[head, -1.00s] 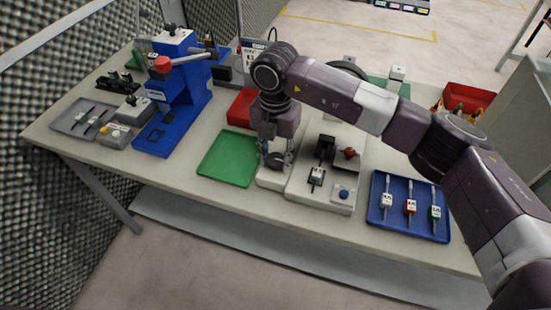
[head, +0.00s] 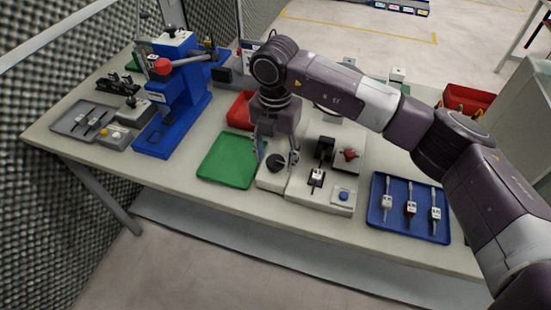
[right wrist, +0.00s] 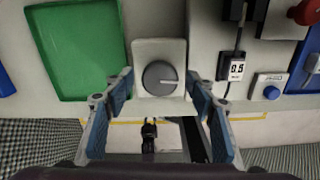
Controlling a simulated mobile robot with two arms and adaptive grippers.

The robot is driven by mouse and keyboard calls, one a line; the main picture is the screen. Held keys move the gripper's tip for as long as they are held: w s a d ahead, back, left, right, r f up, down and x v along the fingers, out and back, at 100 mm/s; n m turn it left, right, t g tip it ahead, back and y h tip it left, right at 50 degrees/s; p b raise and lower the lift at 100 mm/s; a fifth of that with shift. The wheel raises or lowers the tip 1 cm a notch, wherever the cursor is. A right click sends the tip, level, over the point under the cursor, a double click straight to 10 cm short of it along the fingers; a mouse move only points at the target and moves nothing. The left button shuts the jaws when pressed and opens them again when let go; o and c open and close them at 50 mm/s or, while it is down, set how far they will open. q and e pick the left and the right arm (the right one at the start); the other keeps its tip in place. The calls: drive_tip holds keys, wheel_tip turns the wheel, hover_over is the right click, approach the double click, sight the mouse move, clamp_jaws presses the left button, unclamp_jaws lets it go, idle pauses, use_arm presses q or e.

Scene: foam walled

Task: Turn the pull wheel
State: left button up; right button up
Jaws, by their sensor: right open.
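A dark grey round knob (head: 276,162) with a white pointer line stands on a pale box (head: 268,182) near the front of the table; it is the wheel-like part nearest my gripper. In the right wrist view the knob (right wrist: 160,78) shows from above, its line pointing right. My right gripper (head: 276,156) is open, with one finger on each side of the knob. The right wrist view shows clear gaps between the fingers (right wrist: 161,90) and the knob, so nothing is held. My left gripper is not in view.
A green tray (head: 229,160) lies left of the knob. A pale panel (head: 318,198) with a lever, a red knob and a blue button is on the right. A blue tray (head: 410,232) with tools lies farther right. A blue press (head: 180,100) stands at the left.

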sight(275, 161)
wheel_tip(275, 161, up, 11)
drive_tip(key=shift+f, duration=0.2)
drive_tip(key=shift+s+f, duration=0.1)
idle(0.5)
